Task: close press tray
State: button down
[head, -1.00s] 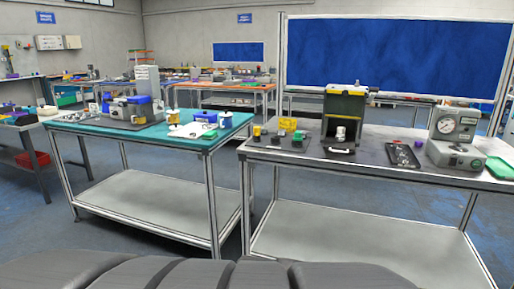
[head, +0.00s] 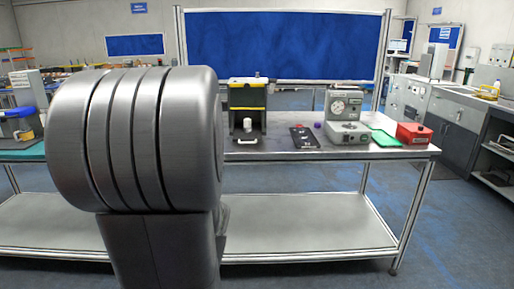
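The press (head: 247,97) is a dark box with yellow trim, standing on the grey-topped table. Its black tray (head: 236,137) is low at the front, with a pale handle (head: 247,142) facing me. A small white part (head: 248,124) stands upright at the tray. How far the tray sticks out is too small to tell. My gripper is not in view. A large grey link of my arm fills the left middle of the head view and hides the table left of the press.
Right of the press on the table (head: 300,157) are a black board (head: 304,138), a grey gauge device (head: 346,115), a green tray (head: 385,138) and a red box (head: 414,134). Cabinets (head: 455,115) line the right wall. Open floor lies right of the table.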

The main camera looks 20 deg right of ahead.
aim_at(255, 136)
jog(key=i+z, duration=0.2)
jog(key=z, duration=0.3)
jog(key=i+j+z, duration=0.15)
jog(key=z, duration=0.35)
jog(key=i+j+z, duration=0.15)
jog(key=z, duration=0.35)
jog(key=i+j, duration=0.25)
jog(key=i+j+z, duration=0.15)
jog(key=j, duration=0.3)
jog(key=i+j, duration=0.25)
jog(key=j, duration=0.15)
